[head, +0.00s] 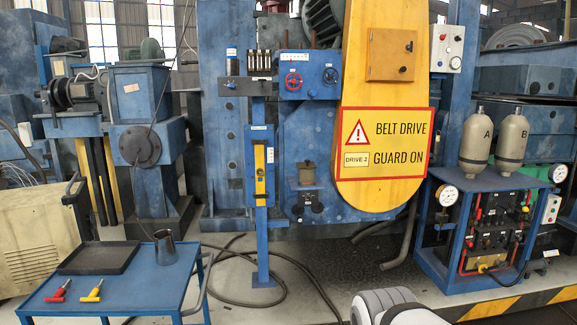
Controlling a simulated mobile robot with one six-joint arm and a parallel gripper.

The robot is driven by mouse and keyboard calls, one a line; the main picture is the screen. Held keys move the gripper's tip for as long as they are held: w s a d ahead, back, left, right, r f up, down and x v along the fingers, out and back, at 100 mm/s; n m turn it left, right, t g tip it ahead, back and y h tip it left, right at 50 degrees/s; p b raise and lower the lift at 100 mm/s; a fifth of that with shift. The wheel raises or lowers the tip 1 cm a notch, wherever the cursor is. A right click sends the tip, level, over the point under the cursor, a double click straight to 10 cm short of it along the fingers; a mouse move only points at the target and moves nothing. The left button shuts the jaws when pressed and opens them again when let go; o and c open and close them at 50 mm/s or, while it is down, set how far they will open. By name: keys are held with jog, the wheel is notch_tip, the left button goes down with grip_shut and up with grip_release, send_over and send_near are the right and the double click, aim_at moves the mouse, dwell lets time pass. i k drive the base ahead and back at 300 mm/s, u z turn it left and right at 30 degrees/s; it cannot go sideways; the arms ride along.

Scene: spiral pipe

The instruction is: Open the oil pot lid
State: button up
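A small pot with a brownish-olive body or cap (307,172) sits on a bracket low on the front of the blue machine, left of the yellow belt guard. It looks like the oil pot. It appears upright and its top looks covered, but it is too small to tell the lid from the body. A clear or grey part shows just below it. A white and dark part of my own arm shows at the bottom edge, right of centre, well apart from the pot. My gripper's fingers are not in view.
A yellow belt guard (383,75) stands right of the pot. A blue post (261,220) stands left of it. A blue cart (112,295) with a tray, cup and two tools is at front left. A hydraulic stand (430,240) is at right. Hoses cross the floor.

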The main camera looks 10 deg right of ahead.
aim_at(307, 162)
jog(key=z, duration=0.45)
jog(key=i, duration=1.05)
jog(key=z, duration=0.3)
jog(key=i, duration=1.65)
jog(key=u, duration=0.65)
jog(key=i, duration=0.6)
jog(key=u, duration=0.45)
